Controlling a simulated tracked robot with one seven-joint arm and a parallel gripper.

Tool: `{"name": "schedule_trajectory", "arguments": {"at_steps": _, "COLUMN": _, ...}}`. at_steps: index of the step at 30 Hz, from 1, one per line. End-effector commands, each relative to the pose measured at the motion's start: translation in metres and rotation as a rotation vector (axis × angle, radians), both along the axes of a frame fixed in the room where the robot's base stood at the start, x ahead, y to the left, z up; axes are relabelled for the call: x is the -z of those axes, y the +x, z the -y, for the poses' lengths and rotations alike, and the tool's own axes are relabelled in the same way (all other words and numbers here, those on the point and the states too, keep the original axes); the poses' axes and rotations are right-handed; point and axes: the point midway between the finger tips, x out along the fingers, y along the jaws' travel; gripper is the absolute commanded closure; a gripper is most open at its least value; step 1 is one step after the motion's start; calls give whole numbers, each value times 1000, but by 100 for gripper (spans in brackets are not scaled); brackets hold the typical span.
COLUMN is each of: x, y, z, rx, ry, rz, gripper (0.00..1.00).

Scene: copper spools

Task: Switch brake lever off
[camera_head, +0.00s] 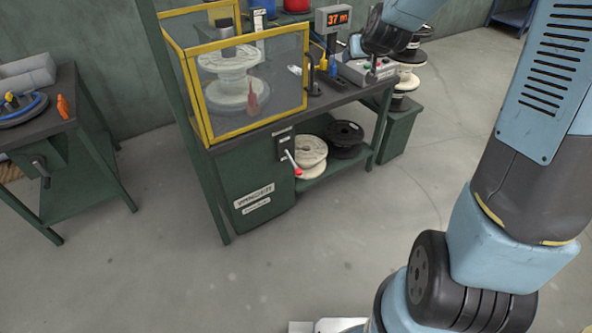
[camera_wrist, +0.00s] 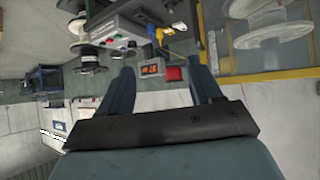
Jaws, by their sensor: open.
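The brake lever (camera_head: 292,162) is a thin pale rod with a red ball at its end. It slants down and to the right from a dark plate (camera_head: 284,147) on the front of the green bench. In the head view my arm's dark wrist end is at the top, by the control box, well above and right of the lever; its fingertips are not clear there. In the wrist view my gripper (camera_wrist: 162,84) shows two blue fingers spread apart with nothing between them. I cannot make out the lever in the wrist view.
The control box (camera_head: 367,71) and the red-digit display (camera_head: 335,18) stand on the bench top. A yellow-framed clear guard (camera_head: 208,127) encloses a pale spool at left. Spools lie on the lower shelf (camera_head: 322,168). Floor before the bench is clear; another table (camera_head: 88,93) stands left.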

Motion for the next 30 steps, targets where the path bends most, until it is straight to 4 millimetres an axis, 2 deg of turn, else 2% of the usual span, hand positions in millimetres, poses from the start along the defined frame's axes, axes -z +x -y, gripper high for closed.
{"name": "schedule_trajectory", "arguments": {"at_steps": 1, "x": 16, "y": 10, "z": -15, "rx": -23, "ry": -2, "rz": 6, "gripper": 36}}
{"name": "schedule_trajectory", "arguments": {"at_steps": 9, "x": 81, "y": 64, "z": -46, "rx": -61, "ry": -12, "rz": 105, "gripper": 36}}
{"name": "schedule_trajectory", "arguments": {"at_steps": 15, "x": 137, "y": 92, "z": -67, "rx": -84, "ry": -21, "rz": 177, "gripper": 36}}
{"name": "schedule_trajectory", "arguments": {"at_steps": 22, "x": 206, "y": 111, "z": -90, "rx": -110, "ry": -32, "rz": 259, "gripper": 36}}
{"name": "schedule_trajectory", "arguments": {"at_steps": 30, "x": 291, "y": 114, "z": -111, "rx": -138, "ry": -46, "rz": 358, "gripper": 36}}
